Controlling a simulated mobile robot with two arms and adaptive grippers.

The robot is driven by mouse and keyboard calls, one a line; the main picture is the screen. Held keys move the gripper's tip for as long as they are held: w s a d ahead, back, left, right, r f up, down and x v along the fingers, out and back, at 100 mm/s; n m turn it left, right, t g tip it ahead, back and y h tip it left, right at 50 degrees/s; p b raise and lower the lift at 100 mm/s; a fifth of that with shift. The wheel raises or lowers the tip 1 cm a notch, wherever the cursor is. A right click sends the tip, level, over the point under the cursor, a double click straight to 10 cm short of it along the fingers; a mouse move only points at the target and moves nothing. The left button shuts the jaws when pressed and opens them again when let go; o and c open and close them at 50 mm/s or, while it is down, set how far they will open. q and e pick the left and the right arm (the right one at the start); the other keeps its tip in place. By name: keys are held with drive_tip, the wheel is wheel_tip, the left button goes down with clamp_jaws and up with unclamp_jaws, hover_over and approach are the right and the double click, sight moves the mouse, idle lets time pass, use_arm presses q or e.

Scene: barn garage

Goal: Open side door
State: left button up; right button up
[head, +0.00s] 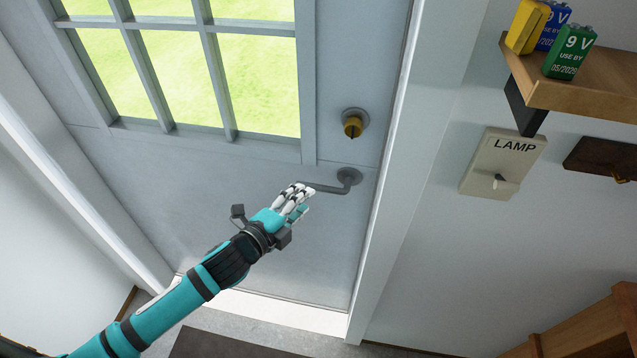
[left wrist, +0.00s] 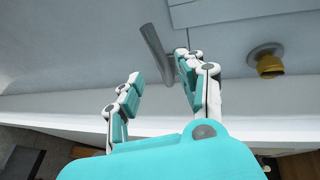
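The side door (head: 160,190) is grey with a paned window and appears closed in its frame. Its dark grey lever handle (head: 330,189) points left from a round base. A brass lock (head: 353,125) sits above it. My left gripper (head: 293,200) is at the free end of the lever in the head view. In the left wrist view, the left gripper (left wrist: 158,85) has its fingers apart, with the lever (left wrist: 155,52) ahead of and between the fingertips. One finger hides the lever's base. I cannot tell whether a finger touches it. My right gripper is out of view.
The white door frame (head: 405,180) stands right of the handle. Beyond it are a lamp switch (head: 503,163), a wooden shelf (head: 590,85) with batteries, and wooden furniture (head: 590,330) at the lower right. A dark mat (head: 215,344) lies before the door.

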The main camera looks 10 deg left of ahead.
sight(316, 190)
use_arm(q)
drive_tip(key=p+x, duration=0.1)
drive_tip(key=x, duration=0.6)
drive_tip(key=shift+d, duration=0.1)
clamp_jaws()
idle(0.3)
